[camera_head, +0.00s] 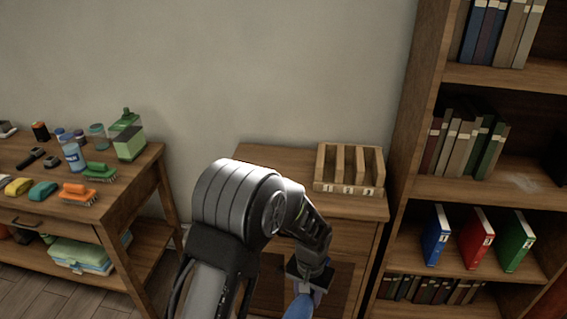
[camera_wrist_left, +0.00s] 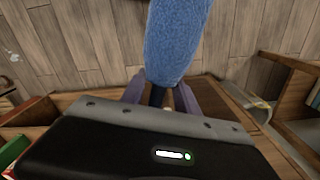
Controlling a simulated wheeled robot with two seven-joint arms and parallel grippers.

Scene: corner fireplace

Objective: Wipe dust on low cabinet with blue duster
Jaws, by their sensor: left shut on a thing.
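My left gripper (camera_head: 308,284) is shut on the blue duster (camera_head: 301,305), whose head shows at the bottom edge of the head view. In the left wrist view the duster's fuzzy blue head (camera_wrist_left: 172,40) stands up from between the two fingers (camera_wrist_left: 160,98). The low wooden cabinet (camera_head: 276,156) stands against the wall between the table and the bookshelf. My left arm hides much of its top and front. I cannot make out dust on the visible part of its top. My right gripper is not in view.
A wooden slotted organizer (camera_head: 349,187) stands on the cabinet top. A tall bookshelf (camera_head: 396,165) with books and colored binders is at the right. A table (camera_head: 130,178) with brushes, sponges and bottles is at the left.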

